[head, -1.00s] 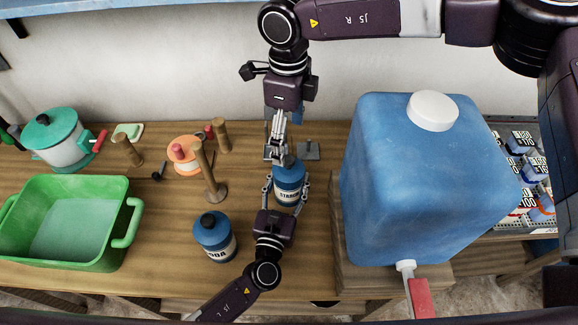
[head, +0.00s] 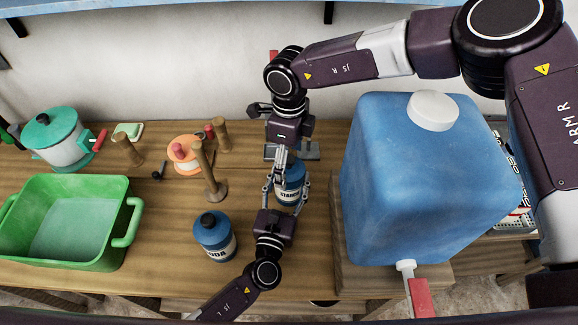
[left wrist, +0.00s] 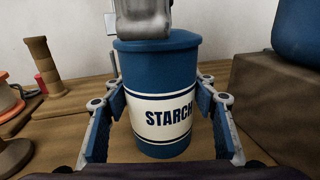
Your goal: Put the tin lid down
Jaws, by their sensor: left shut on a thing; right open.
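The blue STARCH tin (head: 292,196) stands upright on the wooden table, and its white label shows large in the left wrist view (left wrist: 162,118). My left gripper (head: 287,192) is shut around its sides. A blue lid (left wrist: 185,40) appears to sit on top of the tin; its middle is hidden by my right gripper. My right gripper (head: 279,163) is open, its fingers pointing down at the lid. In the left wrist view, a grey finger (left wrist: 143,18) is right above or touching the lid; I cannot tell which.
A lidded SODA tin (head: 214,238) stands at the front left. A big blue water container (head: 425,185) blocks the right side. A grey metal piece (head: 311,150) lies behind the STARCH tin. Wooden pegs (head: 208,170) and a green basin (head: 75,190) are to the left.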

